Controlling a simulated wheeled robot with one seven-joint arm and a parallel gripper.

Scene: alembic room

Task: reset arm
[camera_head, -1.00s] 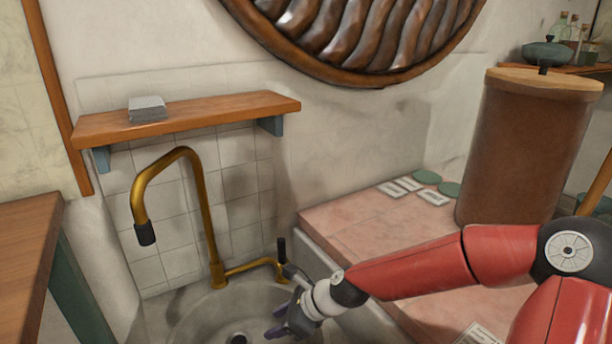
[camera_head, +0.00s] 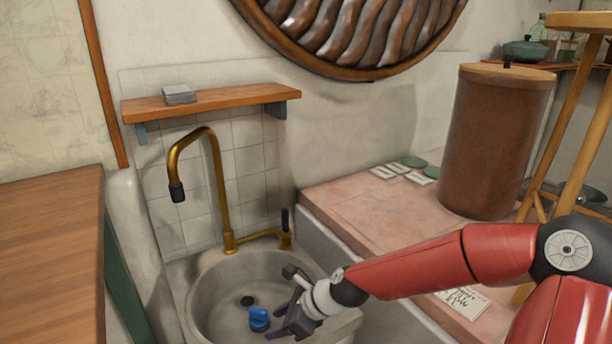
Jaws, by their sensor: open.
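My red arm reaches in from the right. My gripper (camera_head: 284,318) is open over the right side of the round grey sink (camera_head: 212,290). A small blue object (camera_head: 259,318) shows in the sink just left of the fingers. I cannot tell whether the fingers touch it, but they do not appear closed around it. The brass faucet (camera_head: 217,190) rises behind the sink, with its dark-tipped spout over the left side.
A wooden counter (camera_head: 50,240) stands at the left, and a pink tiled counter (camera_head: 370,215) at the right. That counter bears a large brown lidded canister (camera_head: 492,145), cards and green discs. A wooden shelf (camera_head: 225,101) hangs above the faucet. A wooden stand (camera_head: 560,120) is at the far right.

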